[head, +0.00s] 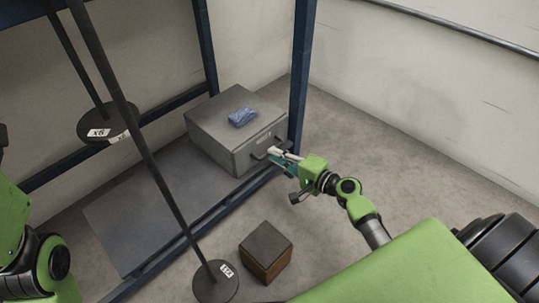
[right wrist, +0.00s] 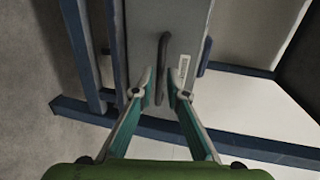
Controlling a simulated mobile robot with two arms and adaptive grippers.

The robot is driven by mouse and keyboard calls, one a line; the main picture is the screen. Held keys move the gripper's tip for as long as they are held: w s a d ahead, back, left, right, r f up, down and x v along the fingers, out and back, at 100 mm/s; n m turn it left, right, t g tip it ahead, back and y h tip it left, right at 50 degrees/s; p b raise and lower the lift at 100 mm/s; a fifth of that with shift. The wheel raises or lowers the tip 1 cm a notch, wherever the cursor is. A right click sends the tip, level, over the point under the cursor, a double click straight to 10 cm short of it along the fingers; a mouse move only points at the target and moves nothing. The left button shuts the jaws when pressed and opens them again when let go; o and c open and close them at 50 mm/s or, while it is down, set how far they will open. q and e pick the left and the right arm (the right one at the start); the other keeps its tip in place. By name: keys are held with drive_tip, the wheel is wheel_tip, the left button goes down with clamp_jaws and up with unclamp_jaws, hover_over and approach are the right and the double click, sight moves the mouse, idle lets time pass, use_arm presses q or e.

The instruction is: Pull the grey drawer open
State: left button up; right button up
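The grey drawer (head: 214,143) is in a grey metal box on the low frame shelf, in the upper middle of the head view. Its front looks flush with the box. A dark bar handle (right wrist: 162,60) and a white label (right wrist: 183,70) are on the front in the right wrist view. My right gripper (head: 277,157) is at the drawer front. In the right wrist view it (right wrist: 160,75) is open, with one fingertip on each side of the handle and small gaps visible. My left arm shows at the left edge of the head view; its gripper is out of view.
A blue packet (head: 242,117) lies on top of the box. Blue frame posts (head: 301,70) stand close by. Dark rods with round labelled discs (head: 216,283) cross the left side. A brown block (head: 266,251) is on the floor in front. The floor at right is clear.

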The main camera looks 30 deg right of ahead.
drive_tip(key=shift+b+x, duration=0.3)
drive_tip(key=shift+x, duration=1.45)
clamp_jaws()
